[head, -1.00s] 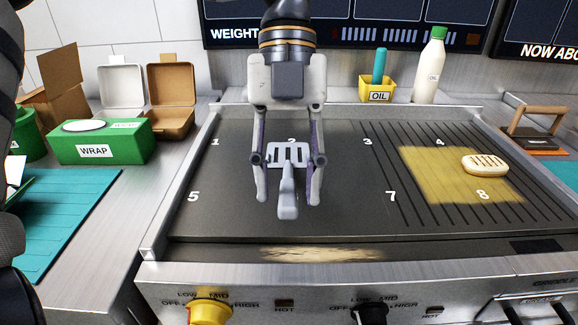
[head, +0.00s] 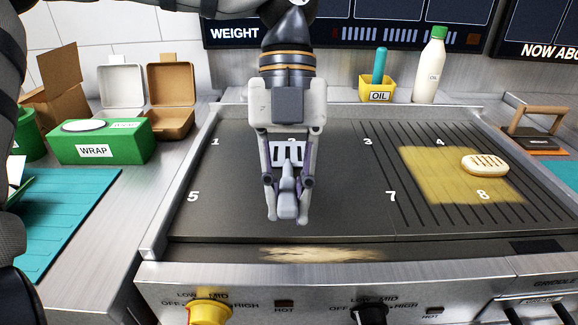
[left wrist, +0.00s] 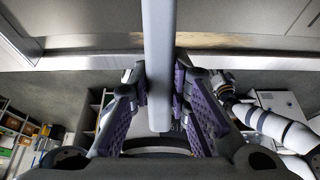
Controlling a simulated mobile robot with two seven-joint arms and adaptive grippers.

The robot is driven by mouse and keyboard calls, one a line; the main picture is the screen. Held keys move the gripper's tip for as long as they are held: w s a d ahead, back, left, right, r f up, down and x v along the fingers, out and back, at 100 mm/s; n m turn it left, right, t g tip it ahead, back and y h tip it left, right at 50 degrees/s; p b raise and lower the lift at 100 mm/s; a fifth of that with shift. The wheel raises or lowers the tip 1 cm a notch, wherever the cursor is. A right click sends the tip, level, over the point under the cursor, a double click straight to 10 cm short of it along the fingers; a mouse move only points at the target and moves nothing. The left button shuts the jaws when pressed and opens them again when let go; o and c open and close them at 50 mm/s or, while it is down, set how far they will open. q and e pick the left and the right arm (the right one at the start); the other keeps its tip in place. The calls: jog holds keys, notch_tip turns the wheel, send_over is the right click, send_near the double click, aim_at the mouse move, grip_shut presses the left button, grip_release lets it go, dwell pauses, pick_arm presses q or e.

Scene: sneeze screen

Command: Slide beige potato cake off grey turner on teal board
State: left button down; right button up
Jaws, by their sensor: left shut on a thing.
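My left gripper (head: 287,195) points down over the middle of the griddle, and its fingers are closed on the handle of the grey turner (head: 287,208). The turner's slotted head (head: 288,153) lies behind the fingers, at marking 2, with nothing visible on it. In the left wrist view the grey handle (left wrist: 158,60) runs between the purple finger pads. The beige potato cake (head: 485,164), with brown grill stripes, lies on the ribbed right part of the griddle, away from the turner. The teal board (head: 65,215) is at the left and partly hidden. My right gripper is not in view.
The griddle (head: 340,205) has raised side walls and a yellow oily patch (head: 430,180) around the cake. A green wrap box (head: 100,145) and open cartons stand left. An oil tub (head: 377,90) and bottle (head: 430,65) stand behind. A press (head: 535,130) is at right.

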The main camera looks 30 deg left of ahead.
pick_arm(q)
jog(key=shift+v, duration=4)
